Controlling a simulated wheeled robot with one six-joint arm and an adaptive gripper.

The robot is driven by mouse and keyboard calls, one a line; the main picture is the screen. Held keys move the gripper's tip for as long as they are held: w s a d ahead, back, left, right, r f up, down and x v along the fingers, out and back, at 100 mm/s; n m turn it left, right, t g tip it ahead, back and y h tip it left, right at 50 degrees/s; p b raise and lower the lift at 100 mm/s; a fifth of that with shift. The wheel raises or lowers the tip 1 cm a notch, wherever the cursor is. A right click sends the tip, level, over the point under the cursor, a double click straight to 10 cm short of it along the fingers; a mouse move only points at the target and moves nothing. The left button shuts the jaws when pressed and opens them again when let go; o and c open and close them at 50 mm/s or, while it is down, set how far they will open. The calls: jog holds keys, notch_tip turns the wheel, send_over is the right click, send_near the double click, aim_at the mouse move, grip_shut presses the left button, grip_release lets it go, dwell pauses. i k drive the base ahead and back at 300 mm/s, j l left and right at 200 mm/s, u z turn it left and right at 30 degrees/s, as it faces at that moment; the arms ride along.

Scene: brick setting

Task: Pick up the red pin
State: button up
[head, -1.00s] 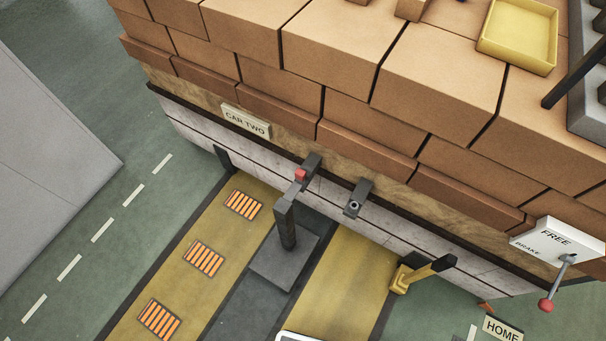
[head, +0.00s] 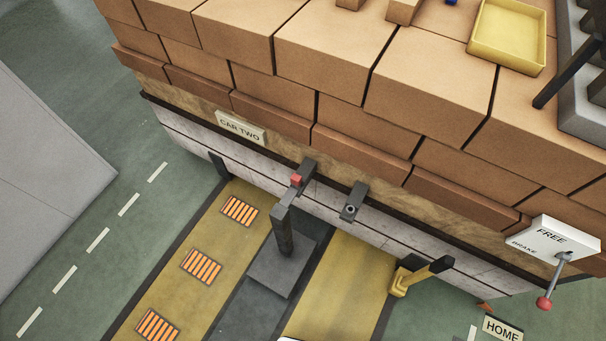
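A small red piece (head: 296,180), which looks like the red pin, shows at a dark bracket on the grey side beam of the brick-loaded car. It sits just above the top of a dark post (head: 282,230). Whether it is seated in the bracket or touches the post, I cannot tell. A second dark bracket (head: 354,201) with a round hole is to its right and shows no red piece. My gripper is not in view.
A grey plinth (head: 272,272) carries the post. A yellow stand (head: 400,282) with a dark arm is to the right. A brake panel (head: 552,236) with a red-knobbed lever (head: 549,290) is at far right. A yellow tray (head: 490,50) lies on the bricks. Green floor is clear at lower left.

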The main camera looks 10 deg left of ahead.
aim_at(297, 179)
jog(key=i+j+u, duration=0.2)
jog(key=u, duration=0.3)
jog(key=i+u, duration=0.45)
